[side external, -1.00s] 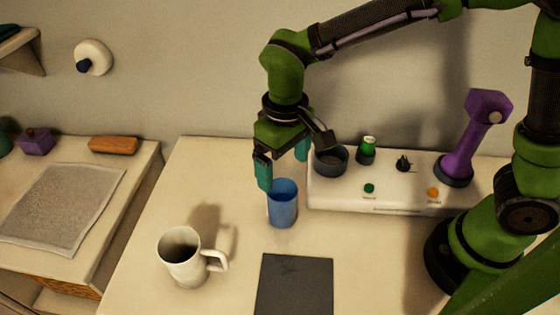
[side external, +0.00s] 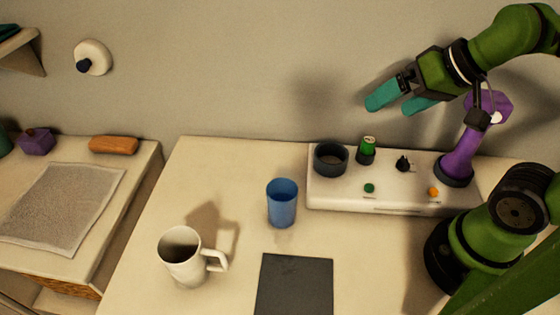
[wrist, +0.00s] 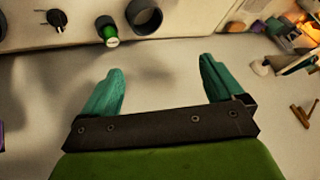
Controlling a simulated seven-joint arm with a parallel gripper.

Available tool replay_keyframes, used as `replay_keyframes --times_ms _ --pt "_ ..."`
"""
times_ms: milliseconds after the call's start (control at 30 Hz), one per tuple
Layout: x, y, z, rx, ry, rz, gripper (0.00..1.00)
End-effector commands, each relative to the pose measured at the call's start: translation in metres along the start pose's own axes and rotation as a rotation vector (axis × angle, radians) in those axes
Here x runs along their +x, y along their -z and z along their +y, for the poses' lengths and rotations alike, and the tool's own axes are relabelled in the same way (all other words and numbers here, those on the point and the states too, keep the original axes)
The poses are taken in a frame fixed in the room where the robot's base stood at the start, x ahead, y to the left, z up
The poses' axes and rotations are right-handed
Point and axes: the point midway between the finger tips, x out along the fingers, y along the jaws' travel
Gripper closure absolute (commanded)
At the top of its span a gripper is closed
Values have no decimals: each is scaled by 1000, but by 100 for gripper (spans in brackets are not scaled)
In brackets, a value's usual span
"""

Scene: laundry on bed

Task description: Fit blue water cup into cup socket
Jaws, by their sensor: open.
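The blue cup (side external: 282,204) stands upright on the table in front of the white base unit. The cup socket looks to be the dark round ring (side external: 330,158) at the left end of that unit, and it is empty. It also shows at the top of the wrist view (wrist: 145,15). My gripper (side external: 397,106) is raised above and behind the unit, to the right of the cup and well apart from it. Its teal fingers (wrist: 160,85) are spread with nothing between them. The blue cup is not seen in the wrist view.
The white unit (side external: 390,197) also carries a green-capped bottle (side external: 367,150), a black knob (side external: 403,163) and a purple upright tool (side external: 462,150). A white mug (side external: 182,262) stands front left of the cup. A dark mat (side external: 294,285) lies in front.

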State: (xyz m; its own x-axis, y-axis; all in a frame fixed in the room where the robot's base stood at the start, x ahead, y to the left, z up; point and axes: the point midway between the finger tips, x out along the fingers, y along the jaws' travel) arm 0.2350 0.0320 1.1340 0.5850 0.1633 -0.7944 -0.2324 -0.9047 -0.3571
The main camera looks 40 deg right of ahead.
Motion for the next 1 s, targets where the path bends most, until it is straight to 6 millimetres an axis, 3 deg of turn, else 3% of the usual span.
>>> replay_keyframes --times_ms 300,433,667,800,1000 --pt "1 -2 -3 -11 4 -10 6" --pt "18 -9 -14 -57 6 -95 6" --pt "63 -13 -69 -248 -34 -339 6" --pt "96 -22 -106 -371 -90 -475 6" --pt "133 -35 -146 -495 -181 -595 6"
